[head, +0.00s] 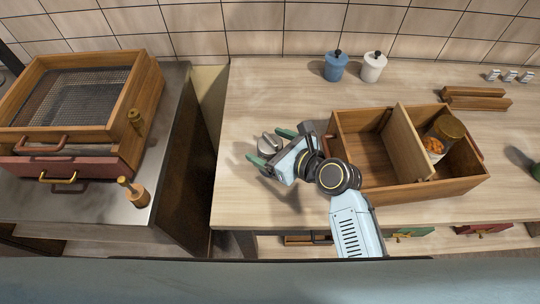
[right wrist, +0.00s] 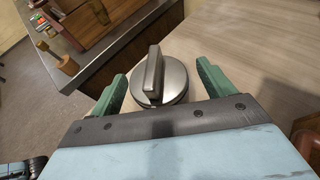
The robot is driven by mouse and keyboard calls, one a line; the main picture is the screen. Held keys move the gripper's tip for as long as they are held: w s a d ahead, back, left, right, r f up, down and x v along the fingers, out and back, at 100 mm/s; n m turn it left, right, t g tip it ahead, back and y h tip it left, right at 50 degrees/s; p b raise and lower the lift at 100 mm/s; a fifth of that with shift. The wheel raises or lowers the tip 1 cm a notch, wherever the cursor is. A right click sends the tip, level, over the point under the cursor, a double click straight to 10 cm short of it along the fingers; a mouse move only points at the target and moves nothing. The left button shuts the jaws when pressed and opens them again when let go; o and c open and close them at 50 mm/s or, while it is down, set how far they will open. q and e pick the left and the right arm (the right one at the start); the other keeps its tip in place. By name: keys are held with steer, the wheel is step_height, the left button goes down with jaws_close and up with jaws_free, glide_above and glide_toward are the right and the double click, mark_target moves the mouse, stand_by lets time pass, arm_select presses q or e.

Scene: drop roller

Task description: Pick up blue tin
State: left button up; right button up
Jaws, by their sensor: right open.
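The blue tin (head: 335,66) stands upright at the back of the wooden counter in the head view, with a dark knob on its lid. It is not seen in the right wrist view. My right gripper (head: 271,147) is low over the counter, left of the wooden box and well in front of the tin. Its green fingers are open around a round silver lid with a bar handle (right wrist: 165,77), which also shows in the head view (head: 267,143). I cannot tell whether the fingers touch it. My left gripper is not in view.
A white tin (head: 373,67) stands close beside the blue one on its right. A divided wooden box (head: 373,191) holds a jar (head: 441,136) with orange contents. The counter between the right gripper and the tins is clear.

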steer(key=c, duration=1.2)
steer(key=shift+r, duration=0.1)
